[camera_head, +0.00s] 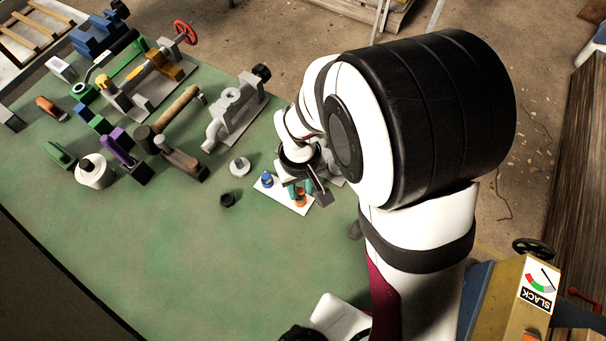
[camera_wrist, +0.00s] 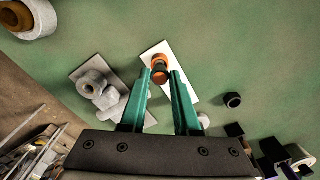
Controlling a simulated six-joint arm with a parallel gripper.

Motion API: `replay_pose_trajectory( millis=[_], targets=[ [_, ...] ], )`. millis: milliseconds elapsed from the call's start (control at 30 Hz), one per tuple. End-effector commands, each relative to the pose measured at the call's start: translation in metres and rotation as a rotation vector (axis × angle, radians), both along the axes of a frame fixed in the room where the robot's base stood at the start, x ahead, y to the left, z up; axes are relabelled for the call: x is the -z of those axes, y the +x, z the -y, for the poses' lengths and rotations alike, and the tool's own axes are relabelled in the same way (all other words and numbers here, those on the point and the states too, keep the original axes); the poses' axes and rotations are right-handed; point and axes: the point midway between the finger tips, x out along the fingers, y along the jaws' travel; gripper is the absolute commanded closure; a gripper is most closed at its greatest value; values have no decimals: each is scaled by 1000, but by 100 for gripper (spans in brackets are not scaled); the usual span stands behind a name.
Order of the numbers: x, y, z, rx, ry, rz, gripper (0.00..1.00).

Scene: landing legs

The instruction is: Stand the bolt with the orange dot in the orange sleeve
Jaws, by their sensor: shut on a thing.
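A white plate (camera_head: 287,202) lies on the green bench and carries a blue sleeve (camera_head: 266,179) and an orange sleeve (camera_head: 300,199). My gripper (camera_wrist: 161,74) points down over the plate's orange end, with its teal fingers on either side of a small dark bolt (camera_wrist: 160,78). An orange round part (camera_wrist: 159,58) shows right at the bolt between the fingertips. I cannot tell how far the bolt is inside the sleeve, and its orange dot is not clear. My gripper also shows in the head view (camera_head: 301,190), partly hidden by my wrist.
A black ring (camera_head: 228,199) and a pale round piece (camera_head: 240,167) lie left of the plate. A grey fixture (camera_head: 236,112) stands behind it. Several clamps and tools crowd the back left. The bench's front left is clear.

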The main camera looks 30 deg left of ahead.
Motion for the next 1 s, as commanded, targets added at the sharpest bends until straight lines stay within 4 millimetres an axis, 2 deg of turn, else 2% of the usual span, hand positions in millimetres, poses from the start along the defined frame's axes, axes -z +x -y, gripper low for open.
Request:
replay_pose_trajectory(
  millis=[867,900,1000],
  targets=[
    [22,0,0,0,0,0,100],
    [22,0,0,0,0,0,67],
    [22,0,0,0,0,0,49]
  ],
)
